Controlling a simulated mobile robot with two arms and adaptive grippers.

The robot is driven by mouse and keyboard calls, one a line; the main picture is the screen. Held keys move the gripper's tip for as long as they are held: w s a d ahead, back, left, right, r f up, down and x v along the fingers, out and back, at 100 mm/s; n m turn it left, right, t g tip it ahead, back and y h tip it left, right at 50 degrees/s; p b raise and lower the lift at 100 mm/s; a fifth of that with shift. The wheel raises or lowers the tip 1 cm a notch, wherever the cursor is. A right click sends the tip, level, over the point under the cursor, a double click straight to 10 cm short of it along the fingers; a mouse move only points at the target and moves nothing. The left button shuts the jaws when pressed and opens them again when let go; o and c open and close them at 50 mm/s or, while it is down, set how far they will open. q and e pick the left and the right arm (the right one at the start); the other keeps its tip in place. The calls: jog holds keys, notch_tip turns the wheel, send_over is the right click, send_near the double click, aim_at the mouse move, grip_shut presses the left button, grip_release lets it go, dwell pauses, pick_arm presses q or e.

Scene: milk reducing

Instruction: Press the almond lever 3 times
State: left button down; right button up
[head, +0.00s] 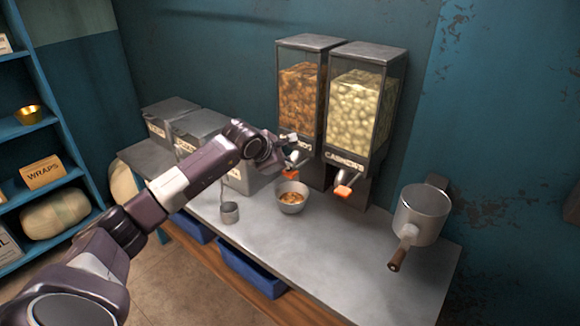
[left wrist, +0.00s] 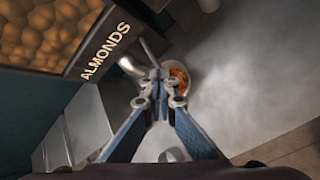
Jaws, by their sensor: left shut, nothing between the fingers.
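The almond dispenser (head: 299,90), a clear bin of brown nuts, stands on the counter. Its orange lever (head: 290,174) shows under the spout in the head view, just below my left gripper (head: 292,153). In the left wrist view the ALMONDS label (left wrist: 107,50) and a metal spout (left wrist: 131,66) are beside my shut, empty left fingers (left wrist: 158,88). The lever is hidden there, and I cannot tell whether the fingers touch it. My right gripper is out of view.
A second dispenser (head: 357,105) with pale nuts and its own orange lever (head: 342,191) stands close on the right. A small metal cup (head: 229,212) and lidded bins (head: 198,125) are to the left. The front counter is clear.

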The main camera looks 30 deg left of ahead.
pick_arm(q)
jog(key=shift+f, duration=0.1)
jog(key=shift+r+p, duration=0.75)
jog(key=shift+r, duration=0.95)
jog(key=shift+r, duration=0.15)
notch_tip(320, 180, up, 5)
jog(key=p, duration=0.2)
jog(key=shift+p, duration=0.35)
